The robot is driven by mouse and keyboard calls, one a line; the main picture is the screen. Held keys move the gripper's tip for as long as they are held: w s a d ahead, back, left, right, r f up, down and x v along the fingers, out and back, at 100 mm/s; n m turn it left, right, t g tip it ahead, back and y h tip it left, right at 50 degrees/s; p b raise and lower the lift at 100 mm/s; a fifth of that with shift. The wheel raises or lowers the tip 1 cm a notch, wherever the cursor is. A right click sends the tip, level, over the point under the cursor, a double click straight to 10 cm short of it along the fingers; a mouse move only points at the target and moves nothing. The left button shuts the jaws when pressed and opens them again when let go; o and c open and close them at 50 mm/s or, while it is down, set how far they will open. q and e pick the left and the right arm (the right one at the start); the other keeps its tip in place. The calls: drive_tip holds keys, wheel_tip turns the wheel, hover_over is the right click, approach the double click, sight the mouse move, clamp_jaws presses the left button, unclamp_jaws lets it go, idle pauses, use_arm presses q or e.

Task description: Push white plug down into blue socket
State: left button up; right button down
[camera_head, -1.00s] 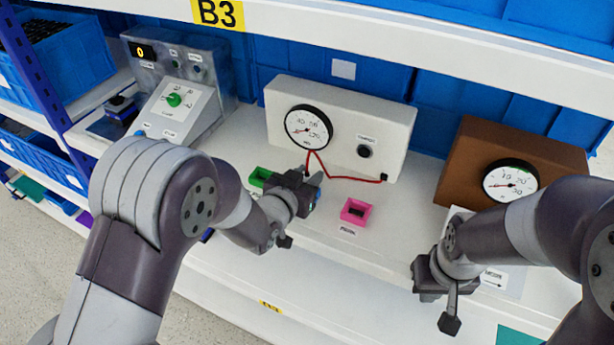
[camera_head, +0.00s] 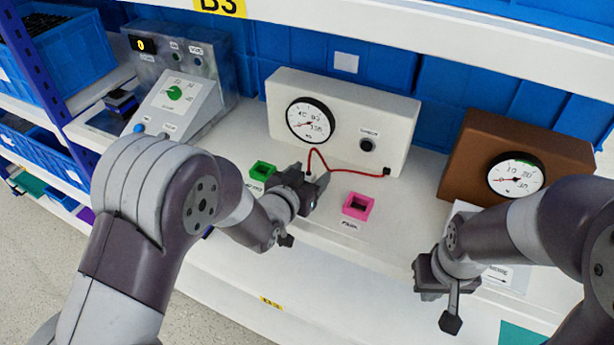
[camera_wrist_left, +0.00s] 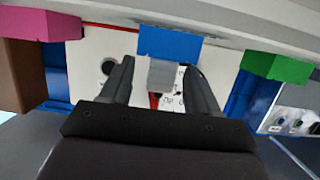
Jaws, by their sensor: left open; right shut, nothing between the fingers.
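The plug (camera_wrist_left: 163,75) looks light grey in the left wrist view, with a red cable at its end. It sits between the fingers of my left gripper (camera_head: 312,188), which is open around it. The blue socket (camera_wrist_left: 170,43) is right beside the plug in that view, and the two appear to meet. How deep the plug sits cannot be told. In the head view my left gripper hides the plug and the blue socket; only the red cable (camera_head: 345,172) shows. My right gripper (camera_head: 430,283) is shut and empty at the right, away from the sockets.
A green socket (camera_head: 262,169) stands left of my left gripper, a pink socket (camera_head: 358,206) to its right. Behind are a white gauge box (camera_head: 345,110) and, further right, a brown gauge box (camera_head: 470,150). A grey switch panel (camera_head: 180,95) stands at the left.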

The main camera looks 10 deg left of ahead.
use_arm(q)
drive_tip(key=v, duration=1.2)
drive_tip(key=shift+s, duration=0.3)
drive_tip(key=shift+a+r, duration=0.1)
drive_tip(key=shift+a, duration=0.1)
